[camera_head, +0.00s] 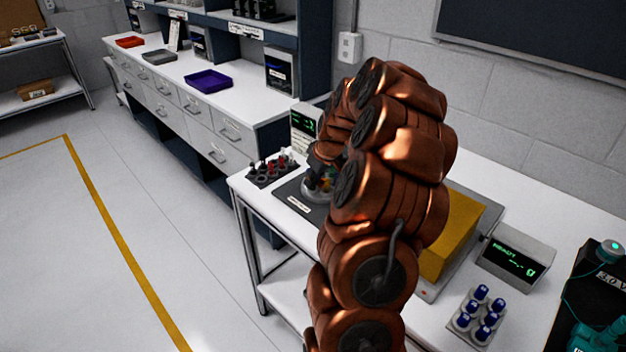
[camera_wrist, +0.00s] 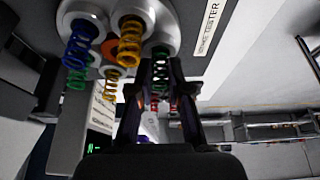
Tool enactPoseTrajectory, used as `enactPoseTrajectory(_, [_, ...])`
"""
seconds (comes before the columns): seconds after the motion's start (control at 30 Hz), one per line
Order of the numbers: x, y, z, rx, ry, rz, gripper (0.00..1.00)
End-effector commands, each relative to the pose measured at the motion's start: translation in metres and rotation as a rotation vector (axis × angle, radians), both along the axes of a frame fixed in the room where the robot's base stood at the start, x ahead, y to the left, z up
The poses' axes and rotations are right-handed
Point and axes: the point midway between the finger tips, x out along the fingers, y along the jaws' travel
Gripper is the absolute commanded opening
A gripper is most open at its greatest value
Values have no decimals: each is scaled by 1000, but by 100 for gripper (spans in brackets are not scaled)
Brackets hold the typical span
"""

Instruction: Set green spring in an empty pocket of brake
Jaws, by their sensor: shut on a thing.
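The brake is a grey metal body with round cups (camera_wrist: 162,12), at the top of the wrist view; in the head view it (camera_head: 313,195) is partly hidden behind my arm. My gripper (camera_wrist: 161,64) is shut on a green spring (camera_wrist: 160,78), held upright between its fingertips. The spring's end meets a round cup of the brake; I cannot tell whether it is inside or just against it. A blue spring (camera_wrist: 79,46), a yellow spring (camera_wrist: 130,45), a second yellow spring (camera_wrist: 111,82) and another green spring (camera_wrist: 77,77) stand at the brake beside my gripper.
A dark rack (camera_head: 270,170) with red and dark pieces stands at the bench's left end. A green-lit display (camera_head: 303,120) is behind the brake. A yellow block (camera_head: 455,235), a second display (camera_head: 514,262) and a tray of blue-capped vials (camera_head: 480,312) lie to the right.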

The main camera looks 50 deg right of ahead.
Motion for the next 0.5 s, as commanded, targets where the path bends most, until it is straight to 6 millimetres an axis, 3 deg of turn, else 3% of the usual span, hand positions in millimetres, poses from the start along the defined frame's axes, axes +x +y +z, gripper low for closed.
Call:
enactPoseTrajectory(0.17, [0, 0, 0, 0, 0, 0, 0])
enactPoseTrajectory(0.2, [0, 0, 0, 0, 0, 0, 19])
enactPoseTrajectory(0.5, [0, 0, 0, 0, 0, 0, 46])
